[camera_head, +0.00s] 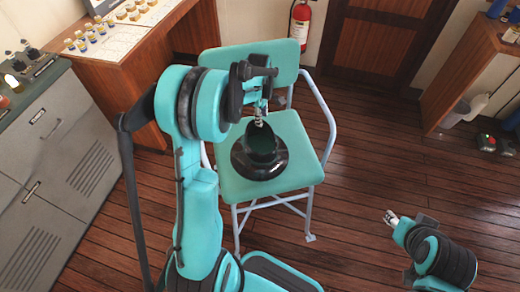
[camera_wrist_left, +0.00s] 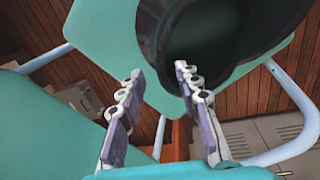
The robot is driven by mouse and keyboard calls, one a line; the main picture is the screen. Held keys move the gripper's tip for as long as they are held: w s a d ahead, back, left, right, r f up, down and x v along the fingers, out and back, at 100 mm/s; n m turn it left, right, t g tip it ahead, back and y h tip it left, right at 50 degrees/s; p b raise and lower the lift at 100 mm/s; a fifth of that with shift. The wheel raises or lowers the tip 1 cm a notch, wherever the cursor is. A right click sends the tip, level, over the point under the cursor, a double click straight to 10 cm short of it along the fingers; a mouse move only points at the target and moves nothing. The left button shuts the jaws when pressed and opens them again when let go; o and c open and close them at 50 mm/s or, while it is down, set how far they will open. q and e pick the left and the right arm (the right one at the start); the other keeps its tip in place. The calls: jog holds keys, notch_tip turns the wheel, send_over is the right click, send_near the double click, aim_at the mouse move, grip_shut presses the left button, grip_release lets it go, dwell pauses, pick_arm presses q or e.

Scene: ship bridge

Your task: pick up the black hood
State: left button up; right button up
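The black hood (camera_head: 259,162) sits on the seat of a teal chair (camera_head: 302,137), its round opening facing up and its wide dark rim resting on the seat. In the left wrist view the hood (camera_wrist_left: 215,35) fills the upper right. My left gripper (camera_head: 259,116) is over the hood's far edge. In the left wrist view the left gripper (camera_wrist_left: 158,70) is open, one fingertip in front of the hood's dark opening and the other outside its edge. I cannot tell whether either finger touches it. My right gripper (camera_head: 391,217) is low at the right, away from the chair; its fingers are too small to judge.
The chair has pale metal armrests (camera_head: 320,105) beside the seat. A wooden desk (camera_head: 130,50) with small bottles stands at the back left, grey cabinets (camera_head: 60,140) at the left. A fire extinguisher (camera_head: 300,22) hangs behind the chair. The floor right of the chair is mostly clear.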

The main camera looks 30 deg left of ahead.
aim_at(263, 127)
pick_arm(q)
jog(key=f+b, duration=0.1)
jog(key=f, duration=0.3)
jog(key=shift+w+d+f+b, duration=0.1)
jog(key=shift+d+f+b, duration=0.1)
jog(key=shift+b, duration=0.2)
jog(key=shift+r, duration=0.1)
jog(key=shift+c, duration=0.2)
grip_shut()
jog(key=shift+r, duration=0.1)
